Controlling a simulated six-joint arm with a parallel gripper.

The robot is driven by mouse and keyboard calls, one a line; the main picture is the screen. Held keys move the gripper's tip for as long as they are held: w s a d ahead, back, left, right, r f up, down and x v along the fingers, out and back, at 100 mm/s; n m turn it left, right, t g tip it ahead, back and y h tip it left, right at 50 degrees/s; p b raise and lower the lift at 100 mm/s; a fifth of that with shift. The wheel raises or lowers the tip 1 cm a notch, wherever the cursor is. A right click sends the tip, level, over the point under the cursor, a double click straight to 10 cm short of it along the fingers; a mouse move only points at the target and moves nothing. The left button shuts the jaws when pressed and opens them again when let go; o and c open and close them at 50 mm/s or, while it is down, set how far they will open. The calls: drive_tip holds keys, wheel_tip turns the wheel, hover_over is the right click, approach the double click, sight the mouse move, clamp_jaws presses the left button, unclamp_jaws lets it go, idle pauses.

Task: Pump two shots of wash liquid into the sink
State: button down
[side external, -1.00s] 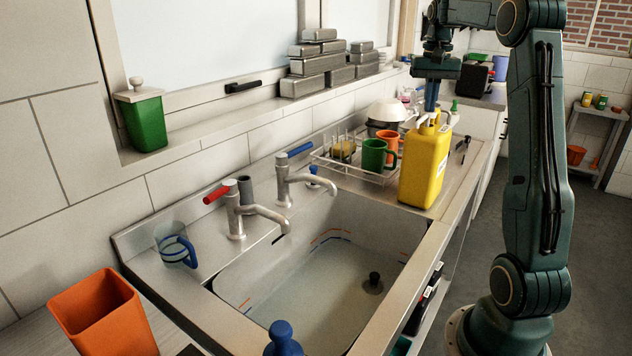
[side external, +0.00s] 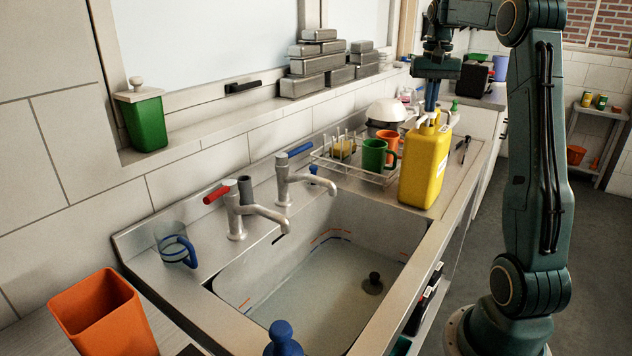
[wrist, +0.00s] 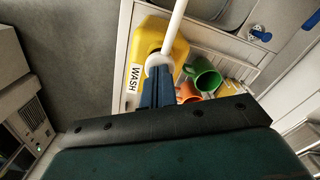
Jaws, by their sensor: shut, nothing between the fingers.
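The yellow jug of wash liquid (side external: 424,168) stands upright on the counter at the far right end of the sink (side external: 340,262). Its white pump top is partly hidden by my gripper (side external: 432,106), which points down at it with blue fingers shut and nothing held. In the wrist view the fingertips (wrist: 158,72) are at the white pump collar (wrist: 157,61); whether they touch it is hard to tell. The white spout (wrist: 176,18) runs up toward the sink side. The WASH label (wrist: 134,77) shows on the jug. The sink has shallow, clear liquid and a dark plug inside.
A wire rack (side external: 352,170) with green (side external: 374,154) and orange mugs stands beside the jug. Two taps (side external: 237,212) with red and blue levers are on the sink's back edge. A clear mug (side external: 174,244) and orange bin (side external: 104,314) are at the left.

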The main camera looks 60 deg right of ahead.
drive_tip(key=shift+r, duration=0.35)
idle(0.3)
drive_tip(key=shift+r, duration=0.75)
drive_tip(key=shift+f, duration=0.35)
idle(1.2)
drive_tip(key=shift+f, duration=0.7)
drive_tip(key=shift+r, duration=0.8)
idle(1.7)
drive_tip(key=shift+r, duration=0.7)
drive_tip(key=shift+r, duration=0.2)
idle(0.4)
